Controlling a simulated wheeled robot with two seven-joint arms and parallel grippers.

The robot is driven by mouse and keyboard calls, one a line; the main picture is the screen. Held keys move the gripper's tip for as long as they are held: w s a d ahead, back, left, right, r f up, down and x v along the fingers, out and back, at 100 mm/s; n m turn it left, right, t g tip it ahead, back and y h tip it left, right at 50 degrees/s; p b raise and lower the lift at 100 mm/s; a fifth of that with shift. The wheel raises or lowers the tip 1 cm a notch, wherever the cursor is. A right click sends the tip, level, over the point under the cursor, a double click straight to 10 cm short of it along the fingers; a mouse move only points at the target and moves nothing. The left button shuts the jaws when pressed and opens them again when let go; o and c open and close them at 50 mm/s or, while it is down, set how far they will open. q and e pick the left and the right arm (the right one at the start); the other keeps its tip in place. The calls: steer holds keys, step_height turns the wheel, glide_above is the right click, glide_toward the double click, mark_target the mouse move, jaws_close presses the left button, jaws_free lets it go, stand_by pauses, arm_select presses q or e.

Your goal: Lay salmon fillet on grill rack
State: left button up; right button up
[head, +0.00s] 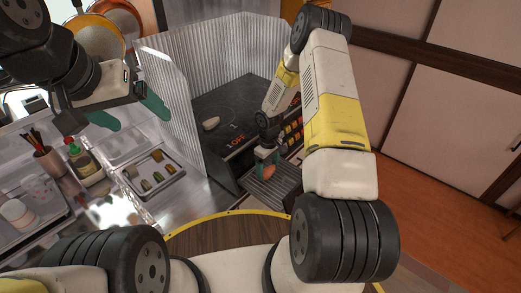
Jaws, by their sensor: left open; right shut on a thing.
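The salmon fillet (270,172) is a small orange piece at the centre of the head view. My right gripper (267,160) is shut on it and points down. The grill rack (272,191) is a grey, ribbed surface directly under and around the fillet in the picture. I cannot tell whether the fillet touches the rack. My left gripper (130,114) is open and empty at the upper left, above the metal counter. Its green fingers are spread apart.
A corrugated metal screen (170,90) stands left of a black cooktop (225,110) with a pale object (211,124) on it. A tray (152,172) of small food pieces, bottles and a utensil cup (48,159) are on the left counter. Open floor lies at right.

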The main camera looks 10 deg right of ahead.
steer(key=shift+f, duration=0.15)
steer(key=o, duration=1.4)
step_height(320, 180, up, 12)
step_height(320, 180, up, 11)
steer(key=m+t, duration=0.1)
glide_above(268, 169)
steer(key=s, duration=0.2)
steer(key=s+r+m+t, duration=0.2)
steer(key=s+r, duration=0.4)
steer(key=r, duration=0.6)
steer(key=s+a+r+m+t+y, duration=0.1)
steer(key=s+r+m, duration=0.1)
steer(key=s+r, duration=0.3)
steer(key=s+a+r+m+t+y, duration=0.1)
steer(key=s+r, duration=0.5)
steer(key=s, duration=0.6)
steer(key=shift+s+a+m+t, duration=0.4)
steer(key=shift+m+t, duration=0.1)
steer(key=shift+t, duration=0.1)
